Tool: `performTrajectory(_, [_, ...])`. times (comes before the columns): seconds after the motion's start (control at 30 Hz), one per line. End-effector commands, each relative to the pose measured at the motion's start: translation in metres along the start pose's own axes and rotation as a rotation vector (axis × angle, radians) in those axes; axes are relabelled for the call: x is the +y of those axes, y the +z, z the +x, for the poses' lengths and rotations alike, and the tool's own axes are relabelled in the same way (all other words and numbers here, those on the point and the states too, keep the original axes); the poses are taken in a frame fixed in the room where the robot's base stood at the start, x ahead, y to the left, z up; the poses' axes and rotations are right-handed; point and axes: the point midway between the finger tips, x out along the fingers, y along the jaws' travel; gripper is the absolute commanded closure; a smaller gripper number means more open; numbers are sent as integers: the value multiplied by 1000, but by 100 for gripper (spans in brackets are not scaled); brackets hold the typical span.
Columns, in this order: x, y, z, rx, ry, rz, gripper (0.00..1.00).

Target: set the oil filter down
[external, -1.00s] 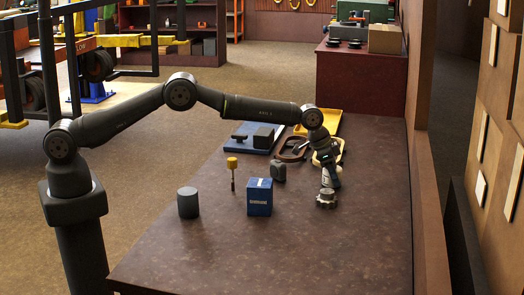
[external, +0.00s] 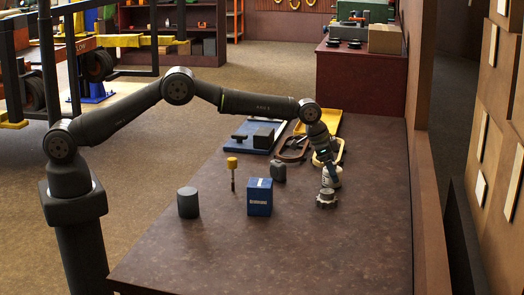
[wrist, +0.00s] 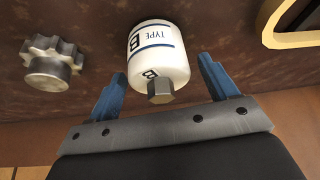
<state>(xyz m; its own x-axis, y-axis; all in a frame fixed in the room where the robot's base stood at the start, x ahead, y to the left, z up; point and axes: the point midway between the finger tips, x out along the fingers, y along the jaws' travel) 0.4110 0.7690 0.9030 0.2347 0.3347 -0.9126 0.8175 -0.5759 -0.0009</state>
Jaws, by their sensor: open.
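The oil filter (wrist: 158,55) is a white cylinder with blue lines, "TYPE B" lettering and a grey hex nut on the end facing me. In the wrist view it is on the brown bench top, between and just beyond the fingertips, with a gap on each side. My gripper (wrist: 163,70) has its two blue fingers spread and holds nothing.
A grey toothed gear (wrist: 52,62) lies beside the filter; it also shows in the external view (external: 327,199). A blue box (external: 260,198), a grey cylinder (external: 188,203) and a yellow-topped tool (external: 232,164) stand left. The bench front is clear.

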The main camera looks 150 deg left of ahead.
Motion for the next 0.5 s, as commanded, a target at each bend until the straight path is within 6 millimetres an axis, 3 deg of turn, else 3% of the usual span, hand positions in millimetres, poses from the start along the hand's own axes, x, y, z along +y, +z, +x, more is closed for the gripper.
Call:
performTrajectory(0.3, [0, 0, -60, 1, 0, 0, 22])
performTrajectory(0.5, [0, 0, -89, 1, 0, 0, 22])
